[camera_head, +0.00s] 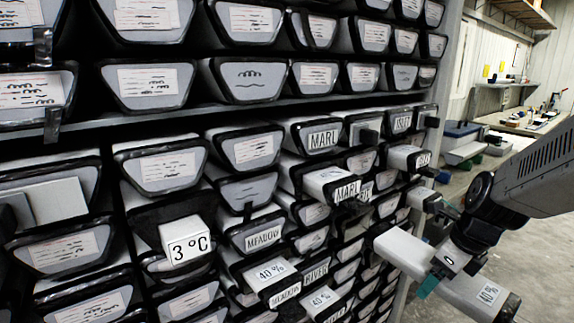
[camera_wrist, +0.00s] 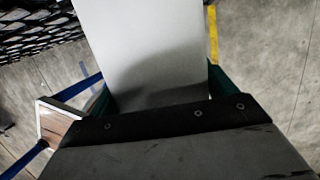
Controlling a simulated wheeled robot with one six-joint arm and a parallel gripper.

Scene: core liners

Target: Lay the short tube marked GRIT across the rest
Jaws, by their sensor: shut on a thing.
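My gripper (camera_head: 432,277) is at the right of the head view, in front of the rack, with its green-tipped fingers shut on a pale, box-like tube (camera_head: 402,250). In the wrist view the tube (camera_wrist: 143,45) runs up out of the picture between the green fingers (camera_wrist: 158,90). A grey piece with a small label (camera_head: 488,294) shows on the other side of my gripper; I cannot tell whether it is the same tube. That label is too small to read surely, and I see no clear GRIT marking. I cannot make out the rest for certain.
A tall rack of labelled trays (camera_head: 258,150) fills the left and middle. Several blocks jut out of it, such as one marked 3 °C (camera_head: 186,240) and one marked MARL (camera_head: 333,182). A bench (camera_head: 520,122) stands behind at right. Open concrete floor (camera_wrist: 262,60) shows below my gripper.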

